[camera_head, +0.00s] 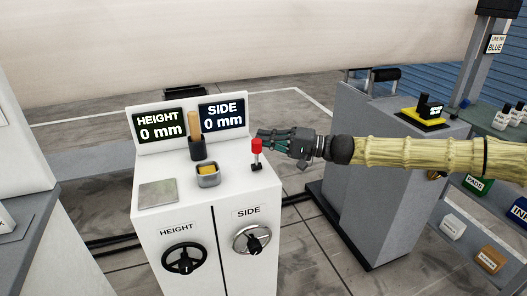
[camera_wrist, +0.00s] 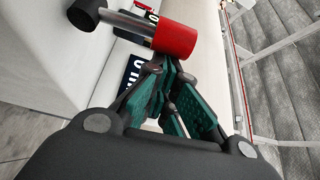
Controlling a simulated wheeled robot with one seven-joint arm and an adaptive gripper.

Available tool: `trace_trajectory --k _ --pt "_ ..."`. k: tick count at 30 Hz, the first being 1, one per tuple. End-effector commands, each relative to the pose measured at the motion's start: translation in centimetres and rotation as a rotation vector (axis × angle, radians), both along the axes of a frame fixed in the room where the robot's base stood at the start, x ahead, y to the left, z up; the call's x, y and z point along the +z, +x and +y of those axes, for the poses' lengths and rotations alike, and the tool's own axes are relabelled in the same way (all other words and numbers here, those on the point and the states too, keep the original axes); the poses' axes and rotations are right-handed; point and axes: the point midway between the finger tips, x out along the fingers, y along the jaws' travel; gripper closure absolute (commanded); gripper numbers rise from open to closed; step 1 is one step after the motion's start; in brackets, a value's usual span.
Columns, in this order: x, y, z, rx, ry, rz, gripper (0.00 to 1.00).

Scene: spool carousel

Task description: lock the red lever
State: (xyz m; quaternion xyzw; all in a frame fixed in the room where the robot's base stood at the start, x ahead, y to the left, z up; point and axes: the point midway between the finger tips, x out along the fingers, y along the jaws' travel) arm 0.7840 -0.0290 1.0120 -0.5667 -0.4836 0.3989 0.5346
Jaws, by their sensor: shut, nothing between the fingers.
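The red lever (camera_head: 256,148) stands near the right edge of the white console's top, a red knob on a thin metal stem with a dark base. In the head view it looks upright. My gripper (camera_head: 264,138) is shut and empty, with its fingertips right at the knob from the right and behind. In the wrist view the red knob (camera_wrist: 176,38) is just beyond the shut fingertips (camera_wrist: 162,64), with its metal stem running left to a dark pivot. I cannot tell whether the fingers touch the knob.
The white console (camera_head: 165,222) has HEIGHT and SIDE displays, both 0 mm. A black holder (camera_head: 197,148), a grey cup (camera_head: 208,176) with yellow contents and a grey plate (camera_head: 157,193) are on top. Two handwheels are on its front. A grey cabinet (camera_head: 365,165) stands right, below my arm.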

Motion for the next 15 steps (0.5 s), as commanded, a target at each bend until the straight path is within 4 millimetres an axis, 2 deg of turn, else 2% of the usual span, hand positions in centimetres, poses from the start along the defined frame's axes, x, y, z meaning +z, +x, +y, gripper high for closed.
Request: trace_trajectory --k 1,15 --pt "-0.8 -0.2 -0.1 0.0 0.007 -0.019 1.0" --pt "-0.3 -1.4 -0.4 0.001 0.057 -0.174 1.0"
